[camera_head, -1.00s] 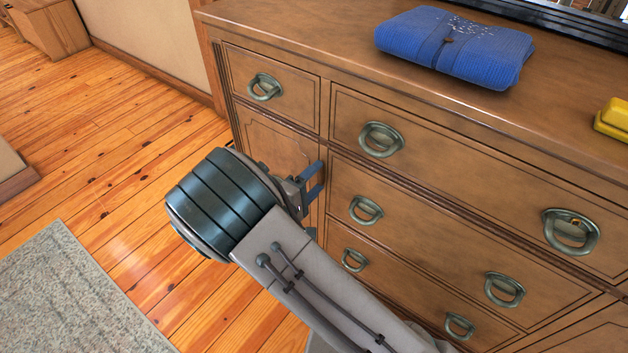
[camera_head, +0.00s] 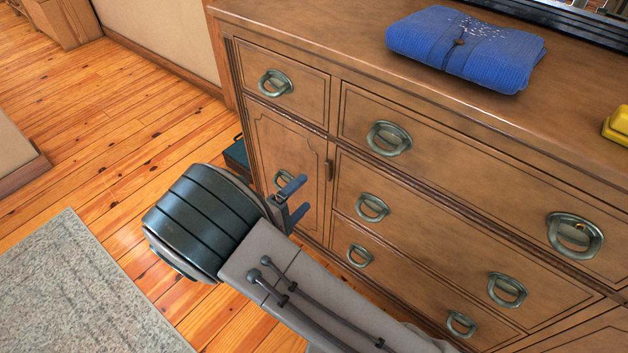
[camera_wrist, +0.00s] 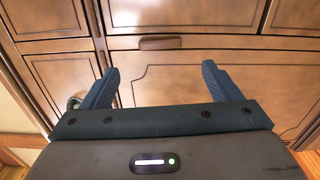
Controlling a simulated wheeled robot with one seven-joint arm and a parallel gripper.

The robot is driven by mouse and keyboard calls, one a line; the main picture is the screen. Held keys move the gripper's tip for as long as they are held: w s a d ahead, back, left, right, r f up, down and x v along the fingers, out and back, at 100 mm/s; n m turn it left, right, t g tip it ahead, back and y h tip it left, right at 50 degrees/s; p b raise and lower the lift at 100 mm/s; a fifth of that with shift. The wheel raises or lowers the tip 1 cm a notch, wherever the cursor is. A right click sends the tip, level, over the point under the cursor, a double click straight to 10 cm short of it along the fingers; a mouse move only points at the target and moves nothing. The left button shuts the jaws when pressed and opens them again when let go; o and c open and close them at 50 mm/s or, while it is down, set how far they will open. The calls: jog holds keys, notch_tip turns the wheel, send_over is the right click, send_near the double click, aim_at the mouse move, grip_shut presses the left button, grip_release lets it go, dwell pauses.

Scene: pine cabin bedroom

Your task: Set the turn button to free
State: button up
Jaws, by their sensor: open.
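The turn button (camera_head: 329,170) is a small brown wooden bar on the upright between the cabinet door (camera_head: 262,140) and the drawers. It stands upright, lengthwise along the door's edge. In the wrist view the turn button (camera_wrist: 160,43) lies across the picture, ahead of my fingertips. My gripper (camera_head: 304,195) is open and empty, in front of the door, left of and below the button in the head view. In the wrist view my gripper (camera_wrist: 160,72) has its two blue fingers wide apart, with the button centred beyond them and not touched.
A ring handle (camera_head: 283,180) on the door is partly hidden by a finger. Drawers with ring handles (camera_head: 372,207) are to the right. A folded blue cloth (camera_head: 465,48) and a yellow object (camera_head: 617,125) lie on top. A dark box (camera_head: 237,158) stands on the floor at left.

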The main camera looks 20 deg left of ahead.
jog(key=v, duration=0.5)
jog(key=shift+s+a, duration=0.1)
dwell(0.4)
